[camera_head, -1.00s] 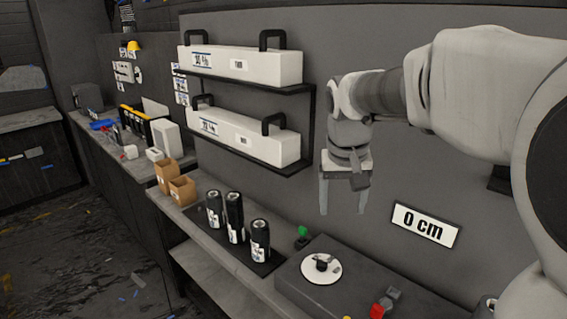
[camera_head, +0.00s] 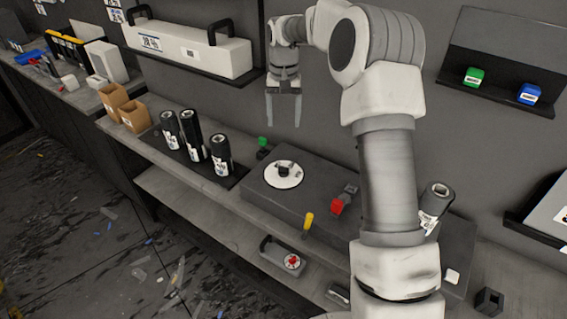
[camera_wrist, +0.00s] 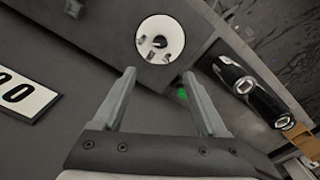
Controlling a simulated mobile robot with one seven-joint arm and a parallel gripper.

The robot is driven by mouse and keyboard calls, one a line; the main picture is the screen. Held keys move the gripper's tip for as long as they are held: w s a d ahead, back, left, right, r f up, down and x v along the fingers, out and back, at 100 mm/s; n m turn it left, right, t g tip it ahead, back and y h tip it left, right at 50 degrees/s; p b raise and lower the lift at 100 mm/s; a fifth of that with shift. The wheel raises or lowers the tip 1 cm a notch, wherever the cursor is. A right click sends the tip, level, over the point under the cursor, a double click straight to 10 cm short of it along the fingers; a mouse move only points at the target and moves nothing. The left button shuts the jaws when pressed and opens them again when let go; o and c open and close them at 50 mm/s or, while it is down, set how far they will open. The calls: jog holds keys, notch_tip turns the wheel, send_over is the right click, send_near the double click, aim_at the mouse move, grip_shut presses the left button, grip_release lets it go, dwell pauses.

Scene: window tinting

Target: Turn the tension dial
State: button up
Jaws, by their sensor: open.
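A round white dial plate with a dark knob at its centre (camera_head: 284,175) sits on top of a dark grey box (camera_head: 322,196) on the bench. I cannot read any label that names it the tension dial. In the wrist view the dial (camera_wrist: 160,40) lies ahead, just beyond and between my fingertips. My gripper (camera_head: 284,124) is open and empty, pointing down above and behind the dial, apart from it. Its fingers also show in the wrist view (camera_wrist: 158,72).
Black canisters (camera_head: 194,142) stand left of the box, near a green knob (camera_head: 263,142). A shelf with a white case (camera_head: 190,52) hangs behind. A canister (camera_head: 436,205) stands right of my arm.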

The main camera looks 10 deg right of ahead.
aim_at(284, 170)
notch_tip(284, 170, down, 17)
jog(key=shift+f+p, duration=0.15)
jog(key=shift+p, duration=0.55)
grip_shut()
